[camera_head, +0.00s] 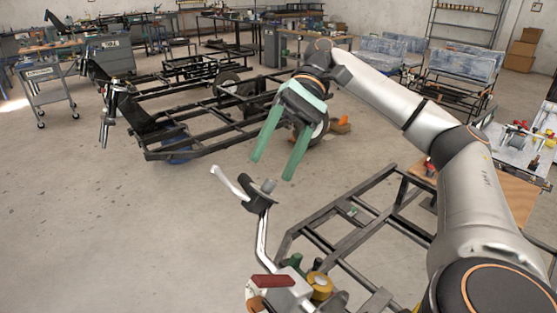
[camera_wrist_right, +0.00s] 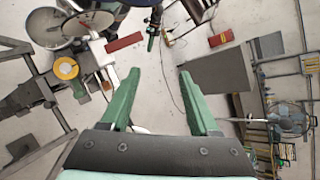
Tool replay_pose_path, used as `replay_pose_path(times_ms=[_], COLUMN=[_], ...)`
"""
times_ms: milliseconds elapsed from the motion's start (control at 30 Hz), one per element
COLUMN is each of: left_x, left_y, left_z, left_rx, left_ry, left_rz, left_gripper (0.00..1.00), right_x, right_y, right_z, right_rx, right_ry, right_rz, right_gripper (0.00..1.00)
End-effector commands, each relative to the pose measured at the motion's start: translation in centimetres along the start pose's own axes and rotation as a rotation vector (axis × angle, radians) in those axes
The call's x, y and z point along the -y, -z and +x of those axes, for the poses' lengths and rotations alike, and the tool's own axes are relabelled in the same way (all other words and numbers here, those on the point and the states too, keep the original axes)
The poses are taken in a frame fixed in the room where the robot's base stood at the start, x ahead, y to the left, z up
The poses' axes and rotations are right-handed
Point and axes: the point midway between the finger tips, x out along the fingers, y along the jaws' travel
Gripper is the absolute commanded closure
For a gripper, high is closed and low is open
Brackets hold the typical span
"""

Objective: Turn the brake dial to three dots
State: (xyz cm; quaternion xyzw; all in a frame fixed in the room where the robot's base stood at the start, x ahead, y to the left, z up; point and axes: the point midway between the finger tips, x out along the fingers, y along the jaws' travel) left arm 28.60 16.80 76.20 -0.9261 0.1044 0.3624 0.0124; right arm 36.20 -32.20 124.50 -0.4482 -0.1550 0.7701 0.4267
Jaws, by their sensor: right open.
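My right gripper (camera_head: 275,168) has two green fingers, spread apart with nothing between them. It hangs in the air above the floor, past the top of a bent silver post (camera_head: 262,240) with a dark clamp-like head (camera_head: 259,196) and a pale lever (camera_head: 229,182). In the wrist view the open fingers (camera_wrist_right: 158,74) also show empty. At the foot of the post a yellow round part (camera_head: 320,284) sits beside a grey box with a red top (camera_head: 271,281). The yellow part also shows in the wrist view (camera_wrist_right: 66,68). No dots can be read, and I cannot tell which part is the brake dial.
A dark metal frame (camera_head: 345,235) stands at the lower right, under my right arm. A larger frame on wheels (camera_head: 215,125) stands behind. A trolley (camera_head: 47,90) is at the left. The concrete floor at the left is clear.

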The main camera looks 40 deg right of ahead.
Motion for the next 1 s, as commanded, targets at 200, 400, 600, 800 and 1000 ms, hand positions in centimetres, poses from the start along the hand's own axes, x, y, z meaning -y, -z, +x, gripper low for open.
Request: replay_pose_path(times_ms=[200,400,600,800,1000], left_x=[0.0,0.0,0.0,0.0,0.0], left_y=[-0.3,-0.4,-0.4,-0.4,-0.4], left_z=[0.3,0.3,0.3,0.3,0.3], left_rx=[0.0,0.0,0.0,0.0,0.0], left_ry=[0.0,0.0,0.0,0.0,0.0], left_rz=[0.0,0.0,0.0,0.0,0.0], left_gripper=[1.0,1.0,1.0,1.0,1.0], right_x=[0.7,0.9,0.9,0.9,0.9], right_y=[-2.4,-3.2,-3.3,-3.2,-3.2], right_z=[1.2,1.6,1.6,1.6,1.6], right_rx=[0.0,0.0,0.0,0.0,0.0], right_ry=[0.0,0.0,0.0,0.0,0.0], right_rz=[-0.001,0.001,0.001,0.0,0.0], right_gripper=[0.38,0.38,0.38,0.38,0.38])
